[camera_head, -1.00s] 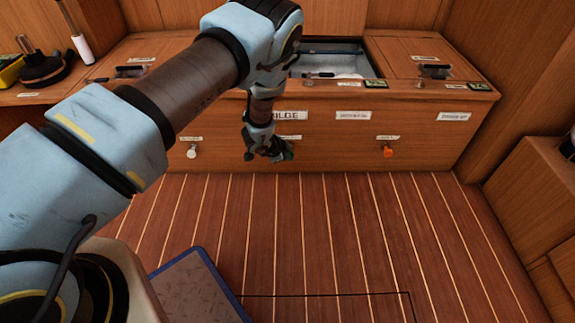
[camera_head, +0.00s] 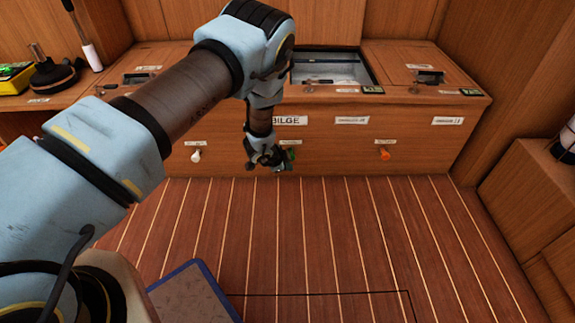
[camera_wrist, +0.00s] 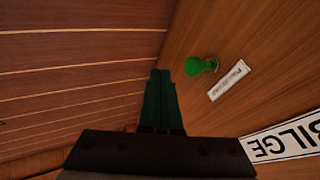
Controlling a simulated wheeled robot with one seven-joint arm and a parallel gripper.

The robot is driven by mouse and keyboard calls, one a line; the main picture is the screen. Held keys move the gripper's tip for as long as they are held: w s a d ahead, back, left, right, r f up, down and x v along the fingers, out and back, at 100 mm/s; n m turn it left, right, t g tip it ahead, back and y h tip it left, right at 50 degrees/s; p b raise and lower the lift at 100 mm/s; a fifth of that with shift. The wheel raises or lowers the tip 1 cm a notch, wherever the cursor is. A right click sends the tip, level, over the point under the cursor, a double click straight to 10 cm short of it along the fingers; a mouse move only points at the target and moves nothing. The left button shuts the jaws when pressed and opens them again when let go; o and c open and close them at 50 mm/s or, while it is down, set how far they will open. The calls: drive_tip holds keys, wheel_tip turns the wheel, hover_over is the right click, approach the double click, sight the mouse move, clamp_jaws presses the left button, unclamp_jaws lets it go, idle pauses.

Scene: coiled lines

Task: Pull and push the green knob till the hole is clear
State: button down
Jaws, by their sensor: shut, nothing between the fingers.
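The green knob (camera_wrist: 201,66) sticks out from the wooden front panel, beside a small white label, in the wrist view. In the head view only a bit of green (camera_head: 290,154) shows at the right of my gripper (camera_head: 272,163), which partly hides it. In the wrist view my gripper's dark green fingers (camera_wrist: 160,75) are together and empty. They lie left of the knob, apart from it. The open hole (camera_head: 332,70) in the bench top shows a pale grey inside with a small dark thing at its near side; I cannot tell what it is.
A white knob (camera_head: 196,155) and an orange knob (camera_head: 384,153) stand on the same panel, left and right. A BILGE label (camera_head: 290,120) sits above. The plank floor (camera_head: 330,230) in front is clear; a blue-edged mat (camera_head: 190,295) lies near me.

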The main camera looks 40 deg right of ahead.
drive_tip(key=p+v, duration=0.2)
drive_tip(key=v, duration=0.7)
drive_tip(key=shift+r+p, duration=0.25)
drive_tip(key=shift+p, duration=0.15)
